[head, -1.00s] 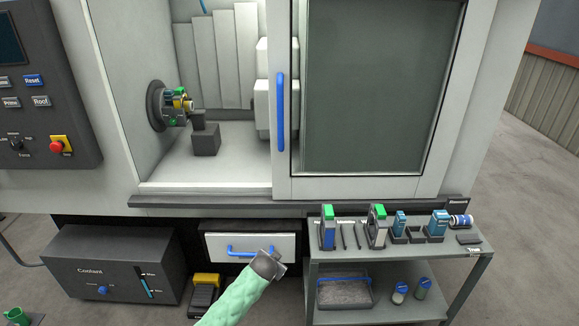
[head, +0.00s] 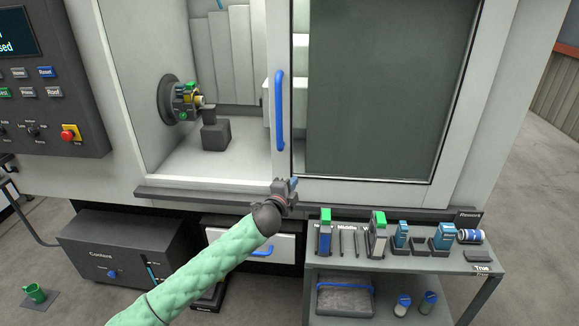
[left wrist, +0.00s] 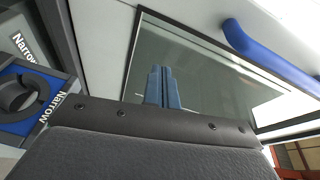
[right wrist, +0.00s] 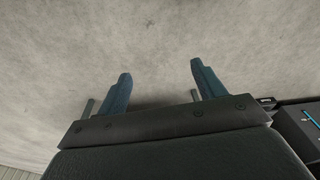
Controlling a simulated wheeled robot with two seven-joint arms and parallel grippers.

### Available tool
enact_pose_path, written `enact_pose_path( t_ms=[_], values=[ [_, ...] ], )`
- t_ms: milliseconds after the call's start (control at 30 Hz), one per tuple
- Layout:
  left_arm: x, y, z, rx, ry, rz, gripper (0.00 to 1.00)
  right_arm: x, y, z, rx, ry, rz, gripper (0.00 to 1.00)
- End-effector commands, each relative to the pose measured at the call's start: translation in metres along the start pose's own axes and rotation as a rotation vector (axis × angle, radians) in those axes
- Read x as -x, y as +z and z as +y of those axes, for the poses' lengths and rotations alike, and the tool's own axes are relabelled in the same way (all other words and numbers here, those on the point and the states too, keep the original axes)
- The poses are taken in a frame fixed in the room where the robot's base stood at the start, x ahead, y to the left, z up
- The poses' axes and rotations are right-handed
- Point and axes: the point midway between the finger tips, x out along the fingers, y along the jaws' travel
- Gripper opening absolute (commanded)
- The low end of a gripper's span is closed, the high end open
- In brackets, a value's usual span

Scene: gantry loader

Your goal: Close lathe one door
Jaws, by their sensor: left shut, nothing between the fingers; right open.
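The lathe door (head: 385,193) is a grey sliding panel with a dark window, standing at the right of the opening. The left half of the opening is uncovered and shows the chuck (head: 184,100). The door's blue vertical handle (head: 280,111) is on its left edge; it also shows in the left wrist view (left wrist: 265,48). My left gripper (head: 293,184) is shut and empty, just below the handle and apart from it. Its fingers also show together in the left wrist view (left wrist: 162,88). My right gripper (right wrist: 161,90) is open and empty, over bare floor in the right wrist view.
A tool cart (head: 476,268) with several tool holders stands below the door, right of my left arm. A control panel (head: 48,80) is at the left. A coolant box (head: 120,245) and a drawer (head: 283,246) with a blue handle are below the lathe.

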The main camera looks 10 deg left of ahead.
Motion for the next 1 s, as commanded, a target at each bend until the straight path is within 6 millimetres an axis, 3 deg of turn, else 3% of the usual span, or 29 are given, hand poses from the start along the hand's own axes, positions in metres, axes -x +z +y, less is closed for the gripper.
enact_pose_path(
  t_ms=[100, 433, 500, 1000],
  values=[
    [0.000, -0.005, -0.004, -0.088, -0.023, 0.027, 0.00, 0.000, -0.006, 0.005, 0.004, 0.006, -0.001, 0.69],
    [-0.012, -0.009, -0.007, -0.160, -0.031, 0.037, 0.00, -0.006, 0.009, -0.015, -0.008, -0.016, -0.012, 0.69],
    [-0.021, -0.009, -0.008, -0.159, -0.030, 0.037, 0.00, -0.021, 0.017, -0.008, -0.003, -0.007, -0.017, 0.69],
    [-0.102, -0.012, -0.011, -0.156, -0.029, 0.037, 0.00, -0.080, 0.042, 0.013, 0.015, 0.021, 0.022, 0.69]
  ],
)
